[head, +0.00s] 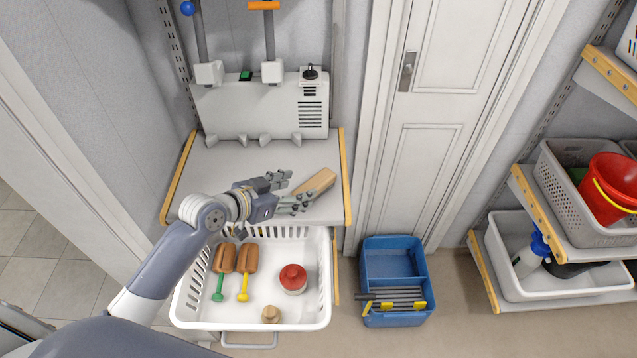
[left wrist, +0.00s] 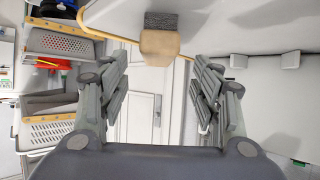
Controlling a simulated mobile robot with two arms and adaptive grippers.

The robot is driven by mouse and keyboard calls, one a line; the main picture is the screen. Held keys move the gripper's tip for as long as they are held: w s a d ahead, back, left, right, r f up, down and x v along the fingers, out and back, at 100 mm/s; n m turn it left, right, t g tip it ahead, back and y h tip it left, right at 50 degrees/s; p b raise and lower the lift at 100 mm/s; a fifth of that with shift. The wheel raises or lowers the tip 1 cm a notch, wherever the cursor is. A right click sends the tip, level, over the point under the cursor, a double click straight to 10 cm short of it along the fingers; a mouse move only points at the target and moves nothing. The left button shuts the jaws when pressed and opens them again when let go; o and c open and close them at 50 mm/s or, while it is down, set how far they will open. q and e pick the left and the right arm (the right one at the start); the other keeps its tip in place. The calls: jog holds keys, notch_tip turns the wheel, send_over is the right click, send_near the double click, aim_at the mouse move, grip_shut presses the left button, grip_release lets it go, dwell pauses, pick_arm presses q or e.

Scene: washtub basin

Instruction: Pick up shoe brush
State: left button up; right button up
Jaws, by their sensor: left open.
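The shoe brush (head: 318,183), a pale wooden block with grey bristles, sits on the grey shelf (head: 215,168) near its right front edge. My left gripper (head: 295,191) is open at the shelf's front, just left of the brush, its fingers pointing toward it. In the left wrist view the brush's wooden body (left wrist: 160,44) shows beyond the open fingers (left wrist: 158,72), roughly centred between them, with its dark bristles on the far side. Nothing is held. In the head view the fingers partly overlap the brush's near end. My right gripper is not in view.
A white basket (head: 322,312) below holds two brown-headed tools, a red-lidded jar (head: 293,278) and a small wooden piece. A white machine (head: 250,108) stands behind. A blue caddy (head: 396,318) sits on the floor. Shelves with bins are at right; the shelf's left side is clear.

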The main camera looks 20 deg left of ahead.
aim_at(312, 185)
pick_arm(q)
jog(key=shift+x, duration=0.8)
jog(key=shift+w+d+f, duration=0.15)
jog(key=shift+w, duration=0.15)
jog(key=shift+w+d+f, duration=0.1)
jog(key=shift+w+d, duration=0.1)
jog(key=shift+w, duration=0.1)
jog(key=p+x, duration=0.2)
jog(key=x, duration=0.1)
jog(key=shift+w+d+f, duration=0.1)
jog(key=shift+w+d, duration=0.15)
jog(key=shift+w+d+f, duration=0.15)
jog(key=shift+w+f, duration=0.05)
jog(key=shift+w, duration=0.05)
jog(key=shift+w+f, duration=0.1)
jog(key=shift+w, duration=0.05)
jog(key=c, duration=1.3)
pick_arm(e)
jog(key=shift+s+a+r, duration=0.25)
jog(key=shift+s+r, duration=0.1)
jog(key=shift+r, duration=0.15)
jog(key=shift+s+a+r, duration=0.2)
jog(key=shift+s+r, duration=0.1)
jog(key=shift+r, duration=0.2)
